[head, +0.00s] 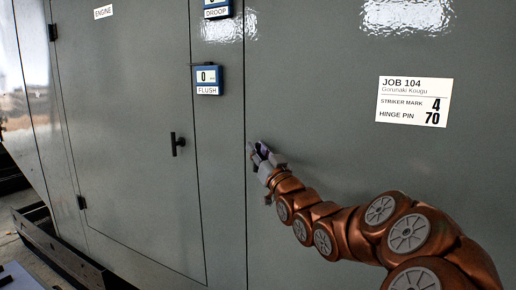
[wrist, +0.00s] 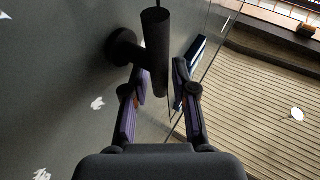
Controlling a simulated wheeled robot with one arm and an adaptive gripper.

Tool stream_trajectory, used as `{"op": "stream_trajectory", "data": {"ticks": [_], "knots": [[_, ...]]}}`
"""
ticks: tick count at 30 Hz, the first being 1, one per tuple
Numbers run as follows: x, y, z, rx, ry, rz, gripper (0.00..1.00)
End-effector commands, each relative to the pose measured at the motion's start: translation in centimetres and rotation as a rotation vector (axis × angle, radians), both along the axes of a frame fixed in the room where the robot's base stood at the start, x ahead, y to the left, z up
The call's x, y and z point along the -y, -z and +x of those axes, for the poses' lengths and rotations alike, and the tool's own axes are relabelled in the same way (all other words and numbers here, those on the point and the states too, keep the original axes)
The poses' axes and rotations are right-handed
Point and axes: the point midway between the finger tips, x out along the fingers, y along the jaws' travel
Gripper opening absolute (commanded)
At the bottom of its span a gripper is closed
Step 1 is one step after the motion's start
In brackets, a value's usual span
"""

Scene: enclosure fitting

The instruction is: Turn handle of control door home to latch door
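A black bar handle (wrist: 156,50) on a round mount stands out from the grey panel in the wrist view. My gripper (wrist: 159,80) is open, with one finger on each side of the handle's lower end. I cannot tell whether either finger touches it. In the head view my gripper (head: 262,150) is close to the large grey right-hand panel (head: 330,110), just right of a vertical seam. There the gripper hides most of whatever handle is at its tips.
The ENGINE door (head: 120,100) at the left has its own black handle (head: 177,144), clear of my gripper. A blue FLUSH gauge (head: 207,80) reading 0 hangs left of the seam. A white job card (head: 413,100) is on the right panel.

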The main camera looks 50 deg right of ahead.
Motion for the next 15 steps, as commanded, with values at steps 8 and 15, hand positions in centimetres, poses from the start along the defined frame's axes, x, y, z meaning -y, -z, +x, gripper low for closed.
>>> {"op": "stream_trajectory", "data": {"ticks": [8, 15], "knots": [[0.03, 0.01, 0.09, 0.0, 0.0, 0.0, 0.27], [0.03, 0.02, 0.08, -0.001, 0.0, 0.0, 0.03]]}}
